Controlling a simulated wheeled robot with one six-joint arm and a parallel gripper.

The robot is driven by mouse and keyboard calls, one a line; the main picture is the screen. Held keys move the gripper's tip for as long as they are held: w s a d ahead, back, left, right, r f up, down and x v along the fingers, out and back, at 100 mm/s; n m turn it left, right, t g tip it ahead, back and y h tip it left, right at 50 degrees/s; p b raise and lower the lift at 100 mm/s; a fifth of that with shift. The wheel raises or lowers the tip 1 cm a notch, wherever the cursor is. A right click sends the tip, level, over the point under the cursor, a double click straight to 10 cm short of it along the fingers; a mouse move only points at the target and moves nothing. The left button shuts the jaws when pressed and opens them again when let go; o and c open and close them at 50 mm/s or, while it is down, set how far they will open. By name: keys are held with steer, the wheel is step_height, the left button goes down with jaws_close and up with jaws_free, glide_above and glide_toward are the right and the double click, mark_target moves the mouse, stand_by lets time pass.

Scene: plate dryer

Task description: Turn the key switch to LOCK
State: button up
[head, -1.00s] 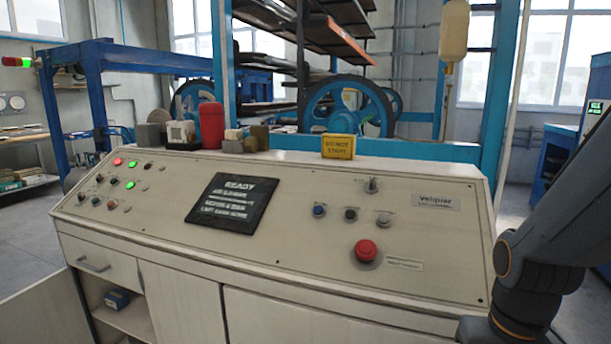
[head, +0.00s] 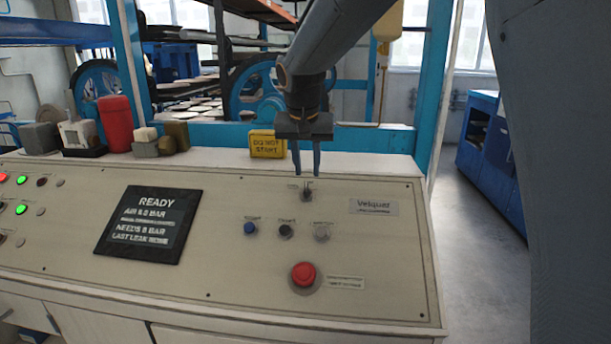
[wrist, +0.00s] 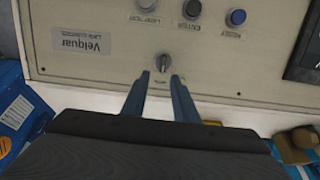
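The key switch (head: 306,194) is a small grey knob at the top of the sloping cream panel, left of the "Velquar" label. In the wrist view the key switch (wrist: 163,63) shows a narrow upright grip on a round base. Its small markings are too blurred to read. My gripper (head: 306,174) points down just above the switch in the head view. In the wrist view my gripper (wrist: 160,76) is open, with the key just past and between the two blue fingertips. The fingers hold nothing. I cannot tell whether either touches the key.
A blue button (head: 250,228), a black button (head: 286,231) and a grey button (head: 321,232) sit below the switch. A red mushroom button (head: 303,274) is lower. A yellow "DO NOT START" sign (head: 268,144) stands behind the panel. A dark screen (head: 150,225) reads READY.

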mark_target(306, 185)
steer(key=shift+a+p+x, duration=0.15)
steer(key=shift+p+x, duration=0.3)
steer(key=shift+x, duration=1.3)
steer(key=shift+a+p+x, duration=0.15)
steer(key=shift+p+x, duration=0.3)
steer(key=shift+x, duration=1.35)
steer(key=shift+s, duration=0.15)
jaws_close()
